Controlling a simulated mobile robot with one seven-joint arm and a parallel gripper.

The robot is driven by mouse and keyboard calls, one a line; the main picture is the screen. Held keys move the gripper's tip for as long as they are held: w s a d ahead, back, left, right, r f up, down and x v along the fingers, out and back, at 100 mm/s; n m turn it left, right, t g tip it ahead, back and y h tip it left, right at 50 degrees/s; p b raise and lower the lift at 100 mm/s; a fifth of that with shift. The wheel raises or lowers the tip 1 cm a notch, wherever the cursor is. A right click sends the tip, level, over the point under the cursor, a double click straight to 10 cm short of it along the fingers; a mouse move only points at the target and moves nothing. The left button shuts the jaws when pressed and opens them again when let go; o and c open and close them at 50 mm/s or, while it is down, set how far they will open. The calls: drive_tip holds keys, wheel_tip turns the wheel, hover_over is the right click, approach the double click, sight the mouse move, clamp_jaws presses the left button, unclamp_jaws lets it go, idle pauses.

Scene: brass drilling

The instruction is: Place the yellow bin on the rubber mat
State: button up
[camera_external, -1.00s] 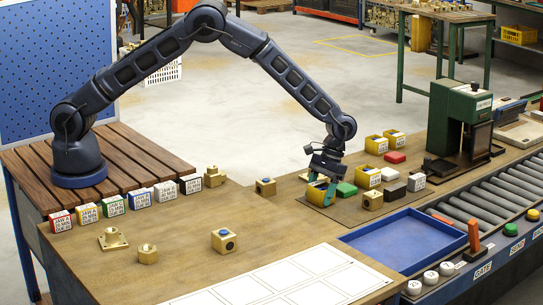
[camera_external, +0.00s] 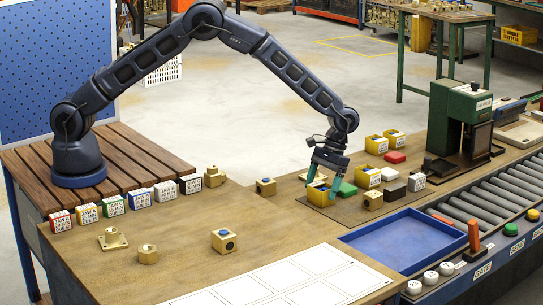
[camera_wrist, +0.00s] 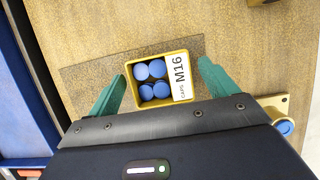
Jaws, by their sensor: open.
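The yellow bin (camera_external: 318,194) stands upright at the near left part of the dark rubber mat (camera_external: 343,212). In the wrist view the bin (camera_wrist: 149,92) holds several blue caps and bears a white "CAPS M16" label. The mat (camera_wrist: 88,76) shows under and around it. My gripper (camera_external: 323,181) is open just above the bin. In the wrist view its green fingers stand to the left and right of the bin, with a visible gap on each side.
A blue tray (camera_external: 403,242) lies nearer the front.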

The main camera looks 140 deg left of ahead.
drive_tip(key=v, duration=1)
drive_tip(key=s+d+r+m+y, duration=0.1)
drive_tip(key=d+r+m, duration=0.2)
drive_tip(key=d+r, duration=0.75)
drive_tip(key=s+d+r+m+t+y, duration=0.1)
drive_tip(key=d+r+m, duration=0.1)
drive_tip(key=d+r, duration=0.8)
drive_tip(key=s+d+r+m+y, duration=0.1)
drive_tip(key=d+r+m, duration=0.35)
drive_tip(key=d, duration=1.05)
drive_tip(key=s+d+r+m+t, duration=0.1)
drive_tip(key=s+d+r+m, duration=0.15)
drive_tip(key=s+d, duration=0.45)
drive_tip(key=s+d+r+m+t, duration=0.1)
drive_tip(key=s+d+r, duration=0.35)
drive_tip(key=d, duration=0.35)
drive_tip(key=s+d+f+m, duration=0.2)
drive_tip(key=s+d, duration=0.2)
drive_tip(key=s, duration=0.4)
drive_tip(key=s+d+f+m+t+y, duration=0.1)
drive_tip(key=s+d+f+m, duration=0.2)
drive_tip(key=s+d, duration=0.2)
drive_tip(key=s, duration=0.3)
drive_tip(key=shift+s+d+t, duration=0.15)
drive_tip(key=shift+d+t, duration=0.05)
drive_tip(key=shift+t, duration=0.1)
